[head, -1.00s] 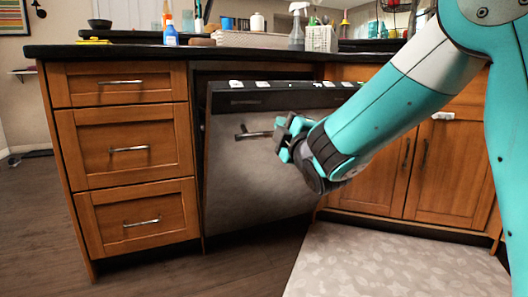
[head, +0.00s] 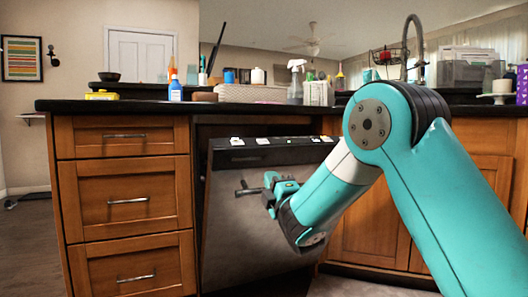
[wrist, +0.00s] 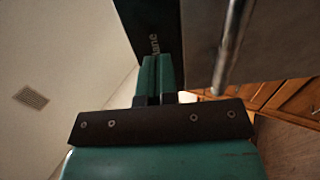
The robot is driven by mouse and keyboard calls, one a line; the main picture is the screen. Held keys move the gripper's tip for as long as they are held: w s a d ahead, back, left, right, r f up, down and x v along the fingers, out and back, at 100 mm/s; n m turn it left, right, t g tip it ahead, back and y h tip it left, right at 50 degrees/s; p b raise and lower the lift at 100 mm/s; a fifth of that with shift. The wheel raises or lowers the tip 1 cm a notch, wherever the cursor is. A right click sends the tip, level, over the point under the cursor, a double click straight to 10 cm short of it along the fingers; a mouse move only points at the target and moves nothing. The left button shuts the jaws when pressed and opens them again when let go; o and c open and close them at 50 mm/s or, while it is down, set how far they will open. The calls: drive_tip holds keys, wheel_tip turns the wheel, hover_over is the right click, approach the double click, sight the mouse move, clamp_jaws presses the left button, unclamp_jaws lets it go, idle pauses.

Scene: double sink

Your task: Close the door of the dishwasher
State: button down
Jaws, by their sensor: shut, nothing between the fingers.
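The dishwasher door (head: 235,225) is a dark steel panel under the counter, tilted partly open with its top edge leaning out from the cabinet front. Its control strip (head: 270,152) runs along the top, and its bar handle (head: 248,189) is on the front. My gripper (head: 272,183) is shut and empty, in front of the door beside the handle's right part. In the wrist view my shut fingers (wrist: 158,75) point at the dark upper strip of the door, with the handle bar (wrist: 232,45) to their right. Whether the fingertips touch the door I cannot tell.
A wooden drawer cabinet (head: 128,205) stands left of the dishwasher, and wooden cabinet doors (head: 372,225) stand to the right. The dark countertop (head: 110,106) overhangs the door and holds bottles and a basket. A patterned mat (head: 355,287) lies on the floor at right.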

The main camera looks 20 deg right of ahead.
sight(261, 161)
drive_tip(key=p+x, duration=0.5)
drive_tip(key=shift+s+r+p, duration=0.1)
drive_tip(key=shift+r+p, duration=0.05)
drive_tip(key=shift+p, duration=0.2)
drive_tip(key=shift+w+p, duration=0.5)
